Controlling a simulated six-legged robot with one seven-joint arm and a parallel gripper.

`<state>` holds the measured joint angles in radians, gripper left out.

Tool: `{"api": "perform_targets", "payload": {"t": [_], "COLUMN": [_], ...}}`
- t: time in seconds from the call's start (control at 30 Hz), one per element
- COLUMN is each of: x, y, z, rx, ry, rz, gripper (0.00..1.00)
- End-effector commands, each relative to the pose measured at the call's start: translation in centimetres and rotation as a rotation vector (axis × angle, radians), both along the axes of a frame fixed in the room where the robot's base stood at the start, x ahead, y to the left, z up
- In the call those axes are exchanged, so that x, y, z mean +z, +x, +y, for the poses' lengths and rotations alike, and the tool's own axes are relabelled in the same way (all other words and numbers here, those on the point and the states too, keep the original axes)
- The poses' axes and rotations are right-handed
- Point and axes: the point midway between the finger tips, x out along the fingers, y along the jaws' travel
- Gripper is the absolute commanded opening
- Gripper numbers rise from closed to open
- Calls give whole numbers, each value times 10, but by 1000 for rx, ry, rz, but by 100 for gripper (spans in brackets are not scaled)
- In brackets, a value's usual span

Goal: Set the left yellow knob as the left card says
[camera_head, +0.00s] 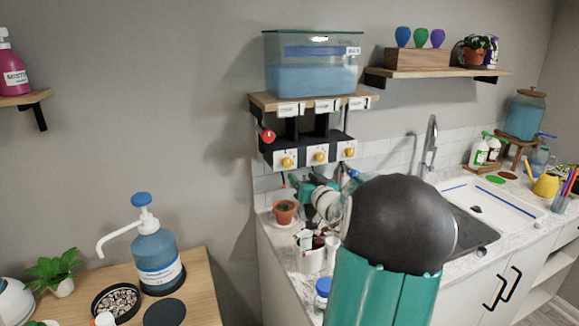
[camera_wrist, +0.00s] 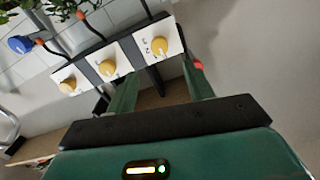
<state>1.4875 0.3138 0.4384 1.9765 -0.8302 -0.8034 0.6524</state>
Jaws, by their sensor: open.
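The left yellow knob (camera_head: 287,162) sits on a white plate at the left end of the black panel under the shelf. In the wrist view this knob (camera_wrist: 159,46) is the rightmost and largest, just beyond and between my fingertips. Its pointer setting is too small to read surely. The left card (camera_head: 290,110) hangs on the shelf edge above; its writing is unreadable. My gripper (camera_wrist: 162,72) is open, with empty space between its two green fingers, apart from the knob. In the head view my arm hides much of it.
The middle yellow knob (camera_head: 320,157) and right yellow knob (camera_head: 350,152) are beside it. A red knob (camera_head: 268,136) is at the panel's left end. A water tank (camera_head: 312,75) stands on the shelf. A small potted plant (camera_head: 285,211) stands on the counter below.

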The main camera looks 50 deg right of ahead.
Motion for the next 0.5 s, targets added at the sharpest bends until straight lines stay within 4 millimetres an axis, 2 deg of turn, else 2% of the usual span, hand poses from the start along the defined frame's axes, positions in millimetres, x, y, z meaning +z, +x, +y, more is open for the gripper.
{"api": "perform_targets", "payload": {"t": [0.3, 0.5], "x": [-1, 0], "y": [56, 82], "z": [-33, -46], "rx": [1, 0], "ry": [2, 0], "rz": [-1, 0], "gripper": [52, 52]}}
